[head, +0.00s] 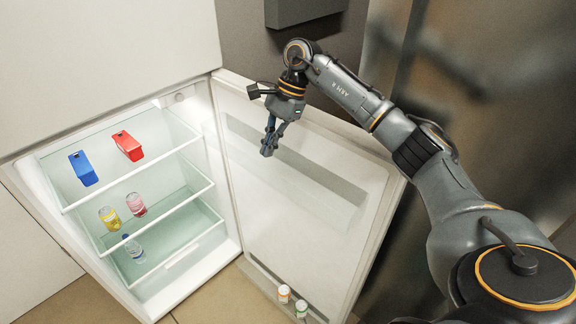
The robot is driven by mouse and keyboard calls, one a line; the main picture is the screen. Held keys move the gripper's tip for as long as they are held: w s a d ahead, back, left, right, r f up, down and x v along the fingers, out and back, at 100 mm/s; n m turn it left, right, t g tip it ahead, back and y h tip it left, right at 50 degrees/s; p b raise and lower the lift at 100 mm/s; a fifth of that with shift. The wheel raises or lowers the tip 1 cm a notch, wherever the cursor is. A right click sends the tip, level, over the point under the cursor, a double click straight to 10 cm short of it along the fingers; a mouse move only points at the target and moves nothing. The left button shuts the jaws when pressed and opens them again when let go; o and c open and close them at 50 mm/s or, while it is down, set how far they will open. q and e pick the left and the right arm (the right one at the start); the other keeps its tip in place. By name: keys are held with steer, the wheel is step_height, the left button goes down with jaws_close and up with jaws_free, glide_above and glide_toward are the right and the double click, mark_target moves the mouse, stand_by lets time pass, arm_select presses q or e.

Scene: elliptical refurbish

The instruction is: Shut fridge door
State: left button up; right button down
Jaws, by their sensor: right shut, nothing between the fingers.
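The fridge (225,246) stands open on the left, its lit inside facing me. Its door (300,215) is swung wide open to the right, with the inner side and its shelves showing. My right gripper (268,147) is shut and empty. It points down in front of the upper part of the door's inner side; I cannot tell whether it touches the door. My left gripper is not in view.
Fridge shelves hold a blue carton (83,168), a red carton (128,145), a yellow jar (109,217), a pink jar (136,204) and a bottle (133,248). Two small jars (284,293) sit in the door's lower shelf. A metallic surface (480,110) stands at the right.

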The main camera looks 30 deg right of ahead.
steer(key=s+d+r+h, duration=0.2)
steer(key=d, duration=0.4)
steer(key=shift+g, duration=0.4)
steer(key=shift+p+x, duration=2.25)
steer(key=shift+x, duration=2.5)
